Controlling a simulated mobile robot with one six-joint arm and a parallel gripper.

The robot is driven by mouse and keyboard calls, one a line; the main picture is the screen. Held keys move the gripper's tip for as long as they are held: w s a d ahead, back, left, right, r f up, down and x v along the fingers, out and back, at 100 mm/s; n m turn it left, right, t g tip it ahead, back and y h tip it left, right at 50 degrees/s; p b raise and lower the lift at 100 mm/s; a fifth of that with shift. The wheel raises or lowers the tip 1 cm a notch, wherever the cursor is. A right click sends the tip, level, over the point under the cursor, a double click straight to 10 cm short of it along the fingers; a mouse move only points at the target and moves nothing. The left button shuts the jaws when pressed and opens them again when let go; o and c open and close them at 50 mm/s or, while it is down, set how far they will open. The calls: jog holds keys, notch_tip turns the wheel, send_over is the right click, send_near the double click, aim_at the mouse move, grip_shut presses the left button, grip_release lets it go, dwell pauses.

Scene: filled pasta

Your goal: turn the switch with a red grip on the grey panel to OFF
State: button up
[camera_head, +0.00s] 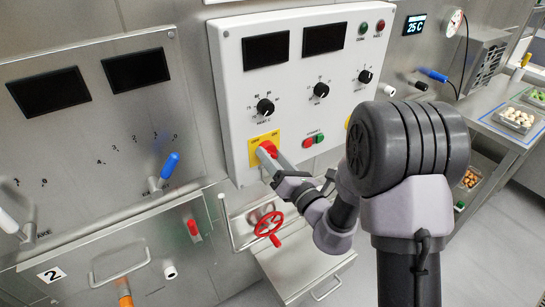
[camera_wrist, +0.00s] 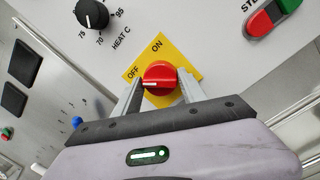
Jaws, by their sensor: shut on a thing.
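The switch with a red grip (camera_wrist: 158,75) sits on a yellow plate (camera_wrist: 187,62) marked OFF at left and ON at top in the wrist view. A white line on the grip points left, toward the OFF side. My gripper (camera_wrist: 160,88) has one finger on each side of the grip and is shut on it. In the head view the switch (camera_head: 267,148) is at the lower left of the light grey panel (camera_head: 232,80), and my gripper (camera_head: 272,156) reaches it from the lower right, covering part of it.
Black dials (camera_head: 265,107) and a green and red button pair (camera_head: 313,139) are close by on the panel. A red handwheel (camera_head: 268,225) is below my gripper. A blue-handled lever (camera_head: 169,166) stands out to the left. Trays of food (camera_head: 515,119) are at far right.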

jog(key=o, duration=1.3)
jog(key=shift+w, duration=0.1)
jog(key=shift+o, duration=0.2)
jog(key=p+v, duration=0.8)
jog(key=v, duration=0.9)
jog(key=shift+s, duration=0.2)
jog(key=shift+d, duration=0.15)
